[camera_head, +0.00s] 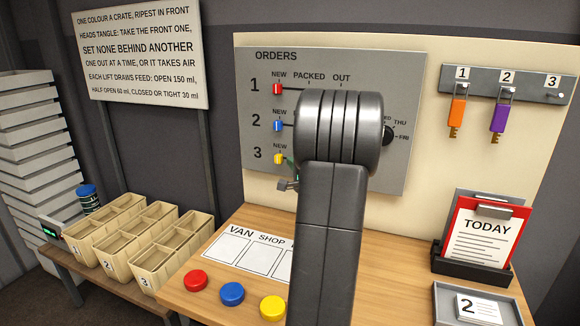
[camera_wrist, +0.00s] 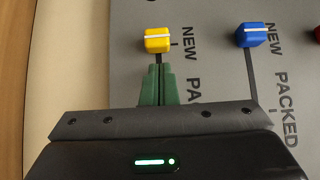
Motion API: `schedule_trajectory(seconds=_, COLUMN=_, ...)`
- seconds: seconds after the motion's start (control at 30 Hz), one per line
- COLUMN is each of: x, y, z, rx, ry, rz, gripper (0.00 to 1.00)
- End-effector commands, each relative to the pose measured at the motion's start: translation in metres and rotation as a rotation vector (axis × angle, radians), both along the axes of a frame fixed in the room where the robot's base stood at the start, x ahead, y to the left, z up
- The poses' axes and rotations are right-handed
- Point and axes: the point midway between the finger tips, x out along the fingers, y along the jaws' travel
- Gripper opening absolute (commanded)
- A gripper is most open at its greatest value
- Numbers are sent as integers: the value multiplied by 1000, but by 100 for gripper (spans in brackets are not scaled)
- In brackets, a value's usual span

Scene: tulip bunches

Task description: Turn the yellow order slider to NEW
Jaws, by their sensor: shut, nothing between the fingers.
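The yellow order slider (camera_head: 278,158) is in row 3 of the grey ORDERS board (camera_head: 400,75), under that row's NEW label. In the wrist view the yellow slider (camera_wrist: 158,40) sits level with NEW, with its dark slot running toward PACKED. My gripper (camera_wrist: 157,68) is shut and empty. Its green fingertips are over the slot just on the PACKED side of the slider, with a small gap showing between them. In the head view my gripper (camera_head: 289,161) shows only as a bit of green right of the slider. My arm hides the rest of row 3.
The red slider (camera_head: 277,89) and blue slider (camera_head: 278,125) are also at NEW in rows 1 and 2. A dial (camera_head: 388,135) is partly hidden behind my arm. Red, blue and yellow discs (camera_head: 232,294) lie on the wooden counter (camera_head: 400,270) below.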

Motion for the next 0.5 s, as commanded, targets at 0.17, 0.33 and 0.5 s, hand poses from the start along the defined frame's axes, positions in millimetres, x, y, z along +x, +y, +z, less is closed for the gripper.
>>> schedule_trajectory(seconds=0.17, x=-15, y=-22, z=-2, rx=0, ry=-2, rz=1, gripper=0)
schedule_trajectory(seconds=0.33, x=-51, y=-40, z=-2, rx=-1, ry=0, rz=0, gripper=0)
schedule_trajectory(seconds=0.5, x=-77, y=-54, z=-1, rx=0, ry=-1, rz=1, gripper=0)
